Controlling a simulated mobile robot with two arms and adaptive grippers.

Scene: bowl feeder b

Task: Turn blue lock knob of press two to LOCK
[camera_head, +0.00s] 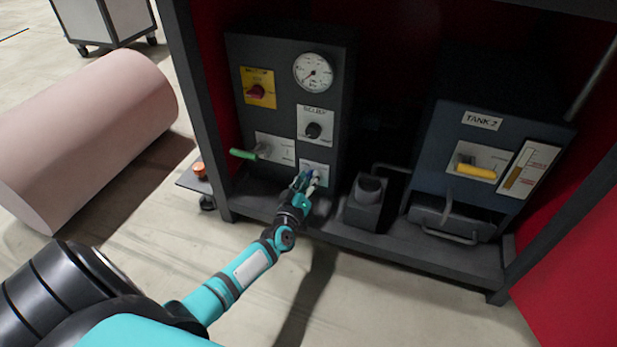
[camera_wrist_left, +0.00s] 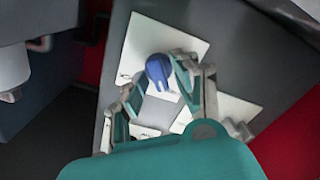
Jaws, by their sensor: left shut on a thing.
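The blue lock knob (camera_wrist_left: 158,69) sits on a white label plate (camera_wrist_left: 143,38) in the left wrist view. My left gripper (camera_wrist_left: 154,80) is shut on it, with one finger on each side of the knob. In the head view, my left gripper (camera_head: 306,181) is at the low right of the dark control panel (camera_head: 283,60), and it hides most of the knob and part of its plate. The plate's lettering is too small and tilted to read, so I cannot tell the knob's setting. My right gripper is not in view.
The panel also bears a red knob (camera_head: 256,92), a gauge (camera_head: 314,71), a black knob (camera_head: 313,130) and a green lever (camera_head: 243,153). To the right stand a dark cup-like fitting (camera_head: 369,187) and the TANK 2 box with a yellow handle (camera_head: 477,171). Frame posts flank the bay.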

